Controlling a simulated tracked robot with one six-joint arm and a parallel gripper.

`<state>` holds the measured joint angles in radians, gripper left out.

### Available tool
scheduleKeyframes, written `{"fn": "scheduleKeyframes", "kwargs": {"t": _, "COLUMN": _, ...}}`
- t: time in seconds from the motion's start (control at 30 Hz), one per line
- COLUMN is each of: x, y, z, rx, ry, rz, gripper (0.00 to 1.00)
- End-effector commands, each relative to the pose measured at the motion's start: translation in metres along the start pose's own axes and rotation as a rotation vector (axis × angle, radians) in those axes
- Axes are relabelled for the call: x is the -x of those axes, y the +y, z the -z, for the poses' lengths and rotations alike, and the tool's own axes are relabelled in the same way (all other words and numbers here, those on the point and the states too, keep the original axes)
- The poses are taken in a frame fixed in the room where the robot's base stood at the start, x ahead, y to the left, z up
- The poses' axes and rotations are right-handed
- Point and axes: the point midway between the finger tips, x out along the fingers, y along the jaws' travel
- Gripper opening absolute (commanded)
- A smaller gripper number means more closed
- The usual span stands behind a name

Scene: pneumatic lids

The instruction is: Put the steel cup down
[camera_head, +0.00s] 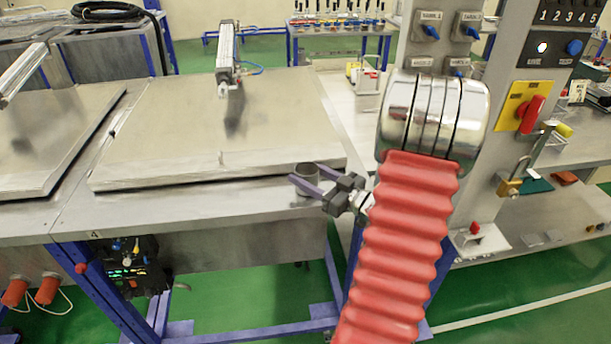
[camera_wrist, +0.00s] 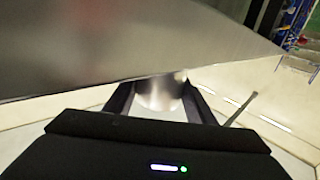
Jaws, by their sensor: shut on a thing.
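The steel cup (camera_head: 307,174) is a small grey cylinder at the right front corner of the steel bench, close to the edge of the large flat lid (camera_head: 215,130). My gripper (camera_head: 306,180) reaches in from the right, with its two purple-grey fingers around the cup. In the wrist view the cup (camera_wrist: 160,92) sits between the dark fingers of my gripper (camera_wrist: 158,95), which are shut on it.
A pneumatic cylinder (camera_head: 226,50) stands above the lid. A control post with switches (camera_head: 440,35) and a red knob (camera_head: 531,114) rises at the right. A second lid (camera_head: 45,135) lies at the left. A bare bench strip (camera_head: 190,215) runs along the front.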

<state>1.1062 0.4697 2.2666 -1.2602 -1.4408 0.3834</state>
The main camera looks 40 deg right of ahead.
Motion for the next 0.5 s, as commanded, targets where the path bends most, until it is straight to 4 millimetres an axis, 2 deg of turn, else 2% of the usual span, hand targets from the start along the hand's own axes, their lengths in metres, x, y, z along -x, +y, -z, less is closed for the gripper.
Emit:
{"fn": "scheduleKeyframes", "kwargs": {"t": 0.03, "x": 0.0, "y": 0.0001, "z": -0.0013, "rx": -0.001, "ry": 0.0, "rz": 0.0, "gripper": 0.23}}
{"fn": "scheduleKeyframes", "kwargs": {"t": 0.07, "x": 0.0001, "y": 0.0001, "z": -0.001, "rx": 0.0, "ry": 0.0, "rz": 0.0, "gripper": 0.52}}
{"fn": "scheduleKeyframes", "kwargs": {"t": 0.3, "x": 0.0001, "y": 0.0002, "z": -0.0008, "rx": 0.0, "ry": 0.0, "rz": 0.0, "gripper": 0.69}}
{"fn": "scheduleKeyframes", "kwargs": {"t": 0.5, "x": 0.0001, "y": 0.0002, "z": -0.0007, "rx": 0.0, "ry": 0.0, "rz": 0.0, "gripper": 0.69}}
